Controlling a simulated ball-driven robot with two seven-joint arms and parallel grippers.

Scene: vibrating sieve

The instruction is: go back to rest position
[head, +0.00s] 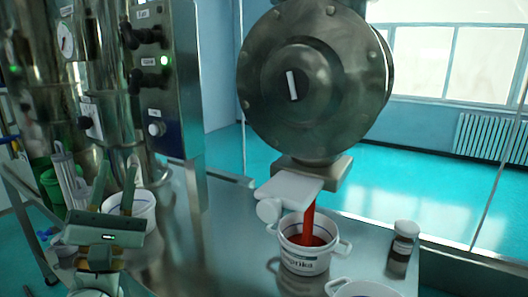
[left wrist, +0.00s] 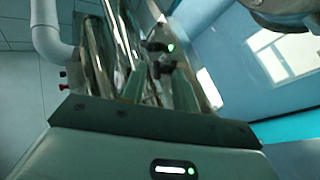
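My left gripper (head: 117,165) is at the lower left of the head view, pointing up, with its two fingers apart and nothing seen between them. A white pot (head: 145,212) stands behind it. In the left wrist view the gripper (left wrist: 151,76) points at the steel machine with its fingers apart. My right gripper is in neither view. The round metal sieve housing (head: 300,120) fills the upper middle of the head view. Red powder (head: 309,215) runs down from its outlet into a white pot labelled paprika (head: 304,262).
A steel control panel (head: 172,80) with knobs and a green light rises behind my left gripper. A small jar (head: 402,240) stands right of the paprika pot, and another white pot (head: 362,290) is cut off below. The steel table (head: 205,235) is bare between gripper and paprika pot.

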